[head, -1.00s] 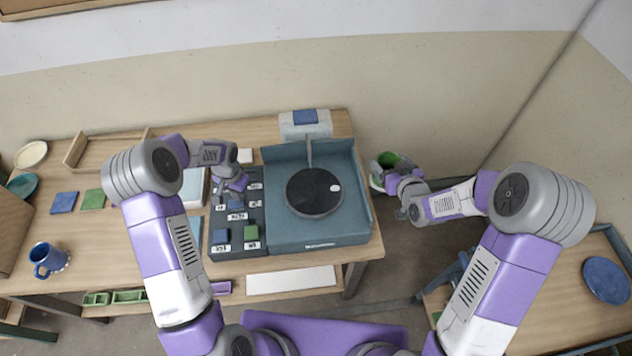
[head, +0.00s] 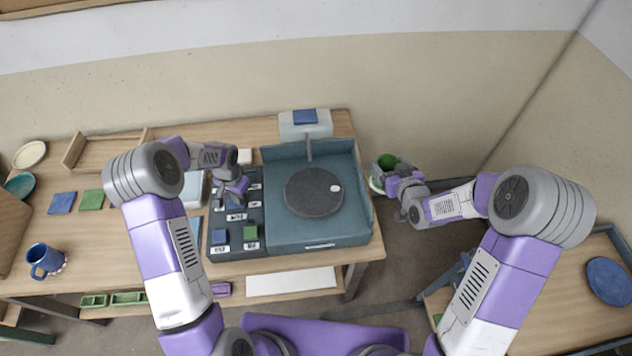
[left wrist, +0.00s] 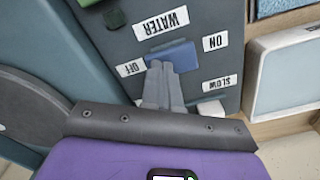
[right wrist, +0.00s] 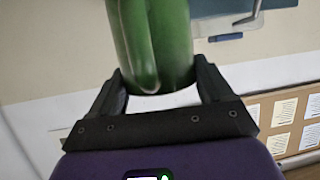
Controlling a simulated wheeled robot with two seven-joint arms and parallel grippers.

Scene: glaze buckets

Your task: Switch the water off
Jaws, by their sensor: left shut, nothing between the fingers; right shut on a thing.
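The water switch (left wrist: 172,54) is a blue rocker on a dark grey panel (left wrist: 115,40), with a WATER label beside it, an OFF label (left wrist: 130,68) at one end and an ON label (left wrist: 215,41) at the other. My left gripper (left wrist: 161,70) is shut and empty, its fingertips at the rocker near its OFF end. I cannot tell whether they press it or which way it tilts. In the head view my left gripper (head: 238,186) is over the panel. My right gripper (right wrist: 160,85) is shut on a green vessel (right wrist: 150,40), right of the wheel basin.
A SLOW label (left wrist: 220,83) and a pale switch (left wrist: 210,108) are near my left fingers. A blue basin (head: 330,233) with a round wheel (head: 314,192) stands right of the panel. A blue mug (head: 45,260) stands on the table's left.

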